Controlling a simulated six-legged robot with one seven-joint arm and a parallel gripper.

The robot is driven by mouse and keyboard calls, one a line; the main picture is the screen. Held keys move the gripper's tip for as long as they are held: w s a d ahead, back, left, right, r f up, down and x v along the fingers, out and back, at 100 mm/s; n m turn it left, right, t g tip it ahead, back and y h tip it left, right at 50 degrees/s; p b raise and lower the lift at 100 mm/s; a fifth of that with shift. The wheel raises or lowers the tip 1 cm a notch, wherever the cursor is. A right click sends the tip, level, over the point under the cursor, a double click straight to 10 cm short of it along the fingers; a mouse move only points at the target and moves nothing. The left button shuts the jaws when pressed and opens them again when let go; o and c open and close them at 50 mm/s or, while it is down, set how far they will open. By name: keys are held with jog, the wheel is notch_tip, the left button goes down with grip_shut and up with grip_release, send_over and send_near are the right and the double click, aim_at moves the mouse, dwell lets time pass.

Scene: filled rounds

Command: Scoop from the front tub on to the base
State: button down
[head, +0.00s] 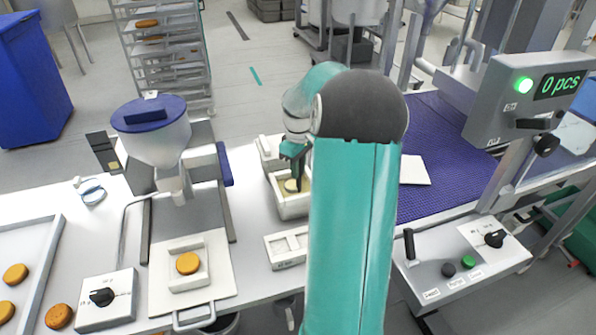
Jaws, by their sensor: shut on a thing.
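My gripper (293,163) points down over a white tub (284,212) right of the filling machine. It is shut on what looks like a scoop, mostly hidden by the gripper and the tub. Pale yellow filling (304,185) shows in this tub, around the lowered tool. Another white tub (267,146) stands behind it, partly hidden by my arm. The round orange-brown base (187,263) lies flat on a white square holder (187,284) at left. No filling shows on its top.
A blue-lidded hopper (152,130) stands behind the base. A white divided holder (287,262) sits in front of the tubs, partly hidden by my arm. More rounds lie on a tray (39,258) at left. A blue conveyor (445,150) runs at right.

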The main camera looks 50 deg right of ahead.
jog(key=shift+r, duration=3.35)
